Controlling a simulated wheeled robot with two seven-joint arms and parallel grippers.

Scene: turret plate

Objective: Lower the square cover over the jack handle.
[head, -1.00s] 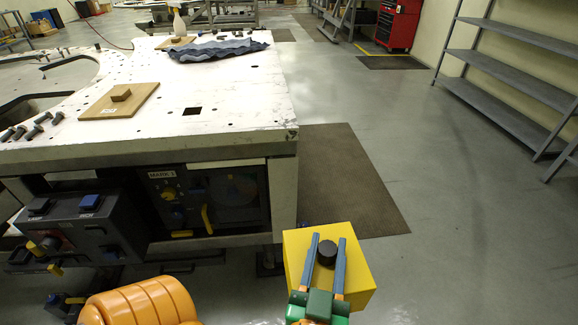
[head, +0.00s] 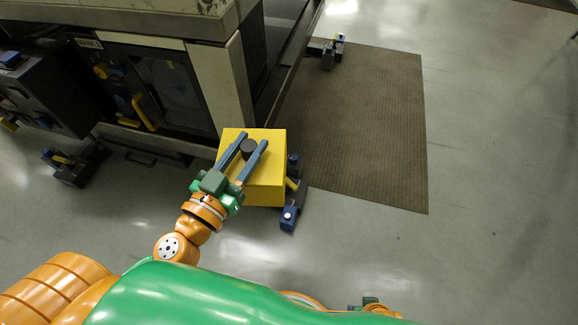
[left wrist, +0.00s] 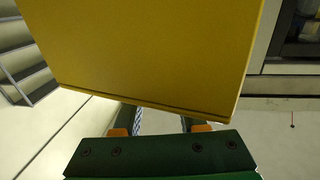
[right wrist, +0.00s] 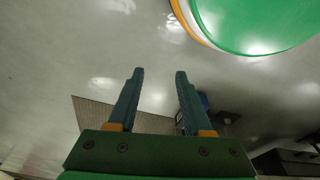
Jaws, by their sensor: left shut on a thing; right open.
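The square yellow cover (head: 266,181) has a round black knob (head: 249,149) on top. My left gripper (head: 254,143) is shut on this knob and holds the cover near the machine's front corner. The cover also fills the top of the left wrist view (left wrist: 150,50). A jack with a blue foot (head: 289,216) and a short yellow handle (head: 292,184) shows just right of the cover, partly hidden by it. I cannot tell the gap between cover and jack. My right gripper (right wrist: 158,75) is open and empty in the right wrist view.
The machine's pale corner post (head: 225,85) stands just behind the cover. A brown mat (head: 365,130) lies to the right. Another jack (head: 328,52) stands farther back, and one more (head: 70,165) at left. The floor right of the cover is mostly clear.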

